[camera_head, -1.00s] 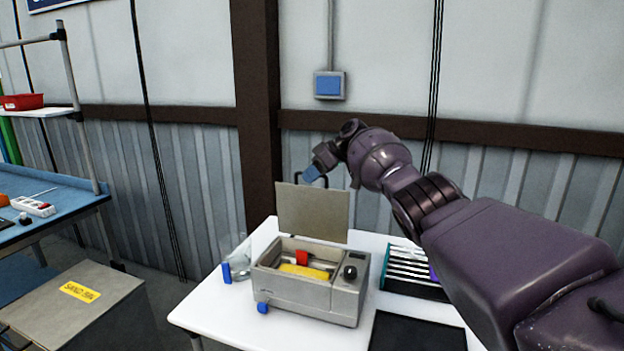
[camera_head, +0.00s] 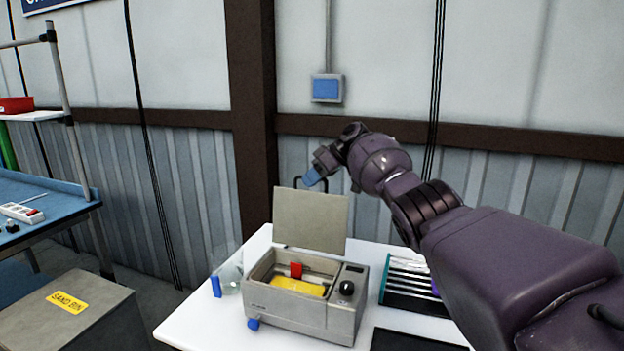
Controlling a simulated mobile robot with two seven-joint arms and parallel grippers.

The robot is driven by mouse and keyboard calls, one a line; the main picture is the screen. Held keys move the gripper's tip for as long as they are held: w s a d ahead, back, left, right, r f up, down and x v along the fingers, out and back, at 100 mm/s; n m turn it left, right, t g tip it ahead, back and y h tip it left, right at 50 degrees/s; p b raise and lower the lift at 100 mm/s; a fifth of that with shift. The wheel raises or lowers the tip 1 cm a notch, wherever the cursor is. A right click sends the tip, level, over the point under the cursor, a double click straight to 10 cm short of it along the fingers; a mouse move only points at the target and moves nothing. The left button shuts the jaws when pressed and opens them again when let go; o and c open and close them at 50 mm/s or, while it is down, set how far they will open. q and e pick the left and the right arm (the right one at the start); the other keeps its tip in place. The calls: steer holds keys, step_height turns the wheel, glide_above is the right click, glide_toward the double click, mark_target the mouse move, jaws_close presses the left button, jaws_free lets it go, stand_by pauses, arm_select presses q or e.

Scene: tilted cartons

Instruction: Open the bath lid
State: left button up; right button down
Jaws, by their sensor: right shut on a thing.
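The bath is a grey box (camera_head: 298,323) on the white table, with a black knob on its right front. Its flat grey-beige lid (camera_head: 311,222) stands up at the back edge, so the bath is open. A yellow thing (camera_head: 299,287) and a red thing (camera_head: 296,270) show inside. The exact contact is small and partly hidden. My left gripper is not in view.
A clear flask (camera_head: 232,277) stands left of the bath on the white table (camera_head: 190,322). A rack (camera_head: 407,292) and a dark flat panel (camera_head: 410,341) are at the right. A sand bin (camera_head: 70,325) and blue bench (camera_head: 50,222) stand at the left. A wall is behind.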

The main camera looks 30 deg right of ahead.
steer(key=shift+f, duration=0.1)
steer(key=c, duration=1.2)
jaws_free()
steer(key=shift+d, duration=0.1)
steer(key=v, duration=1)
steer(key=shift+s+d+r, duration=0.1)
steer(key=shift+d+r, duration=0.05)
steer(key=shift+r, duration=0.2)
